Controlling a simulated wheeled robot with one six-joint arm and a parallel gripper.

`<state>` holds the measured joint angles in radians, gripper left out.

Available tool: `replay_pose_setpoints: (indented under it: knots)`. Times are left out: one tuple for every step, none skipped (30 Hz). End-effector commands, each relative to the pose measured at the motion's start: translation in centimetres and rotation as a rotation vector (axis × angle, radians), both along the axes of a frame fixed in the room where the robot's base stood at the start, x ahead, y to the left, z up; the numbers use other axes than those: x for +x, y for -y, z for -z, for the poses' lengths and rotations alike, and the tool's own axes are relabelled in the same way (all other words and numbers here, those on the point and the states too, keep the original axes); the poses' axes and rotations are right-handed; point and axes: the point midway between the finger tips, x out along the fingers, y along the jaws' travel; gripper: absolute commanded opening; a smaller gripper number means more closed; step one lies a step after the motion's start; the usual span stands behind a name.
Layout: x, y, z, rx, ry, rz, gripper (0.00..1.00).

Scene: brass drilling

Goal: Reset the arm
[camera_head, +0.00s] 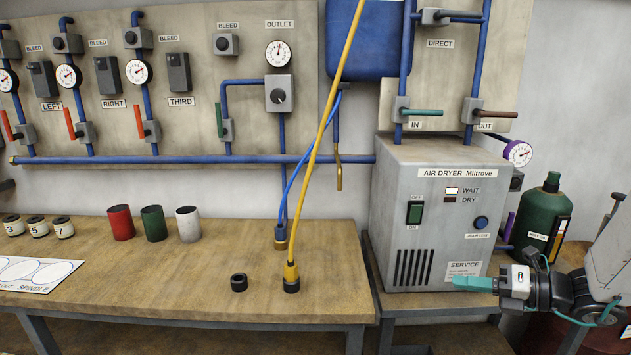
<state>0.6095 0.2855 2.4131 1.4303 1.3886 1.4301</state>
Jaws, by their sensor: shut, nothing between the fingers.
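My gripper (476,284) is at the lower right, with its teal fingers together and pointing left. It is shut and holds nothing. It is in front of the lower right part of the grey air dryer (420,225), near the SERVICE label. From this view I cannot tell how far the fingertips are from the dryer's face. My arm reaches in from the right edge of the picture.
A wooden bench (170,285) at left carries red (121,223), green (153,223) and white (188,225) cups, a black ring (239,283) and a yellow hose (318,150). A green bottle (542,215) stands right of the dryer. Blue pipes and valves line the wall.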

Motion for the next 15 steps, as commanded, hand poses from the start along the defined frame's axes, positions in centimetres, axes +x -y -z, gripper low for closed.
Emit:
replay_pose_setpoints:
  knots:
    - [-1.7, -1.4, -0.5, -0.128, 0.109, -0.129, 0.00]
    - [-2.9, -2.3, -0.6, -0.208, 0.182, -0.220, 0.00]
    - [-4.6, -3.4, -0.8, -0.311, 0.288, -0.350, 0.00]
    - [-6.0, -4.1, -0.9, -0.385, 0.370, -0.453, 0.00]
    - [-7.3, -4.7, -1.1, -0.458, 0.455, -0.561, 0.00]
    - [-9.1, -5.4, -1.3, -0.545, 0.569, -0.705, 0.00]
    - [-10.3, -5.7, -1.5, -0.602, 0.649, -0.810, 0.00]
    - [-11.5, -5.9, -1.6, -0.654, 0.728, -0.913, 0.00]
    - [-13.0, -6.1, -1.8, -0.714, 0.828, -1.048, 0.00]
    - [-14.0, -6.1, -2.0, -0.754, 0.900, -1.148, 0.00]
    - [-15.0, -6.1, -2.2, -0.791, 0.971, -1.247, 0.00]
    - [-16.1, -5.9, -2.5, -0.834, 1.058, -1.376, 0.00]
    - [-17.0, -5.7, -2.7, -0.863, 1.122, -1.472, 0.00]
    - [-17.7, -5.5, -3.0, -0.887, 1.181, -1.565, 0.00]
    - [-18.6, -5.2, -3.4, -0.918, 1.256, -1.688, 0.00]
